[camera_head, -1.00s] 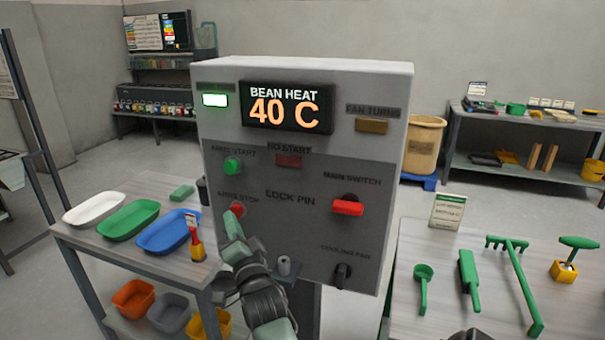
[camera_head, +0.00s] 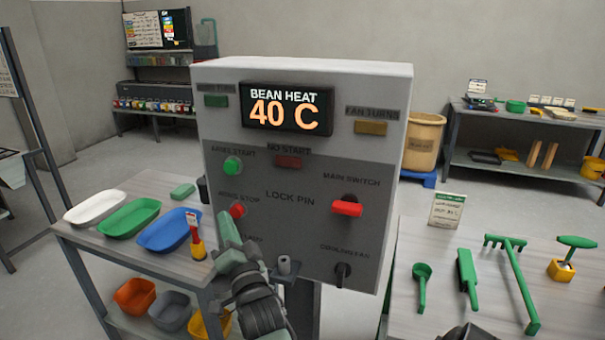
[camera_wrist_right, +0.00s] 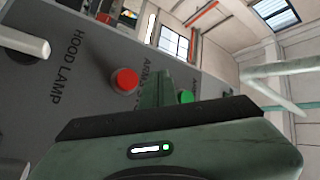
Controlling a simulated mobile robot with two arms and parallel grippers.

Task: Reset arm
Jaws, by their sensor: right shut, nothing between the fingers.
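The grey control panel (camera_head: 300,180) stands in the middle of the head view, with a "BEAN HEAT 40 C" display (camera_head: 287,108). My right gripper (camera_head: 229,228) is shut and empty in front of the panel's lower left, just below the red "ARMS STOP" button (camera_head: 238,210). I cannot tell whether it touches the panel. The green "ARMS START" button (camera_head: 232,165) is higher up. The right wrist view shows the green finger (camera_wrist_right: 158,90) between the red button (camera_wrist_right: 124,80) and the green button (camera_wrist_right: 186,96).
A red main switch (camera_head: 347,208) and a black cooling fan knob (camera_head: 342,270) are on the panel's right. A left table holds trays, including a green one (camera_head: 128,218). A right table holds green tools, including a rake (camera_head: 515,280). A small peg (camera_head: 284,265) stands beside my gripper.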

